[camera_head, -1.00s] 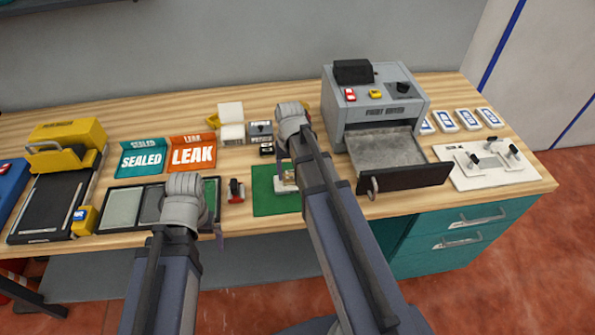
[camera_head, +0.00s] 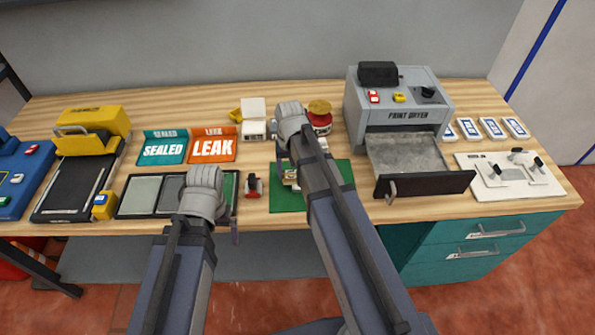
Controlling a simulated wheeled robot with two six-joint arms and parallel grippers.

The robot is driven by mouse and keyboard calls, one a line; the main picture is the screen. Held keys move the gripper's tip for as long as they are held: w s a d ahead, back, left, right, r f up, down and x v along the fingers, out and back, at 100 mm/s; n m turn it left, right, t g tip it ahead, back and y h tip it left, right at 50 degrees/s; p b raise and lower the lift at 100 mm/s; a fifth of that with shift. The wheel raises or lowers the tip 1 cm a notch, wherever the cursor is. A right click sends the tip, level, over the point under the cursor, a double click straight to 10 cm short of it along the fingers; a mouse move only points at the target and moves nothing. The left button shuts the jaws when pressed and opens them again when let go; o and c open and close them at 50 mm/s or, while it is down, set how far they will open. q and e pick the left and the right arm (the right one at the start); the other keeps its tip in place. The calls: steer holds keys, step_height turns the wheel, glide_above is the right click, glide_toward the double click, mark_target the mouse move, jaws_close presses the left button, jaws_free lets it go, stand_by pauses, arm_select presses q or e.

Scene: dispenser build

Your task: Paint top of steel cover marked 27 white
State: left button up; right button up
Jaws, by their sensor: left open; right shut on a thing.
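I cannot make out a cover marked 27. Several small plates with blue-edged labels (camera_head: 492,128) lie at the right back of the bench, their numbers too small to read. My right gripper (camera_head: 290,170) is mostly hidden by its own arm, over the left part of a green mat (camera_head: 330,172). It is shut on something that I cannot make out. A small pale object (camera_head: 290,184) shows at the arm's left edge over the mat. My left gripper (camera_head: 234,222) is open, mostly hidden by its wrist, near the front edge of a tray with grey pads (camera_head: 143,192).
A grey paint dryer (camera_head: 400,118) stands right of my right arm, its drawer (camera_head: 410,157) open. A red jar with a yellow lid (camera_head: 319,115) is behind the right wrist. SEALED (camera_head: 163,148) and LEAK (camera_head: 212,148) trays lie left. A white fixture (camera_head: 505,178) is far right.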

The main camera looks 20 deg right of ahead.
steer(key=shift+r, duration=0.15)
step_height(320, 180, up, 6)
steer(key=p, duration=0.6)
step_height(320, 180, up, 3)
steer(key=p, duration=0.3)
stand_by(0.4)
steer(key=shift+w+f, duration=0.1)
steer(key=shift+f, duration=0.1)
